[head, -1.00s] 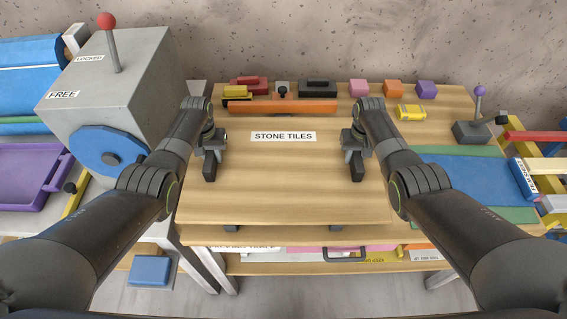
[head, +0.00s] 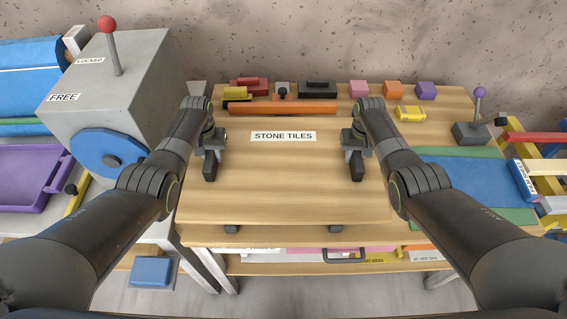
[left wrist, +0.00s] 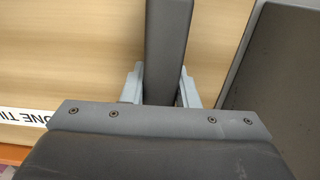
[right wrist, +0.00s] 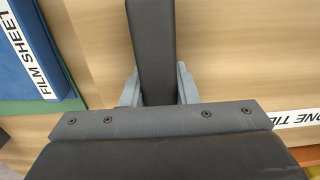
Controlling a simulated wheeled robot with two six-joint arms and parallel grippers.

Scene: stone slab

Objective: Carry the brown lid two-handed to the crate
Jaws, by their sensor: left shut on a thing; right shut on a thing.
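The brown lid (head: 280,190) is a wide wooden board with a white STONE TILES label, in the middle of the head view. It looks level. Two dark bar handles stand on it, the left handle (head: 210,168) and the right handle (head: 357,168). My left gripper (head: 212,147) is shut on the left handle, which also shows between the fingers in the left wrist view (left wrist: 167,45). My right gripper (head: 354,147) is shut on the right handle, also seen in the right wrist view (right wrist: 152,45). I cannot make out the crate; what lies under the lid is hidden.
A grey machine (head: 140,90) with a blue wheel stands close on the left. An orange bar (head: 290,107) and several coloured blocks lie behind the lid. A blue sheet stack (head: 475,185) and a purple-knobbed lever (head: 478,110) are on the right. A lower shelf shows in front.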

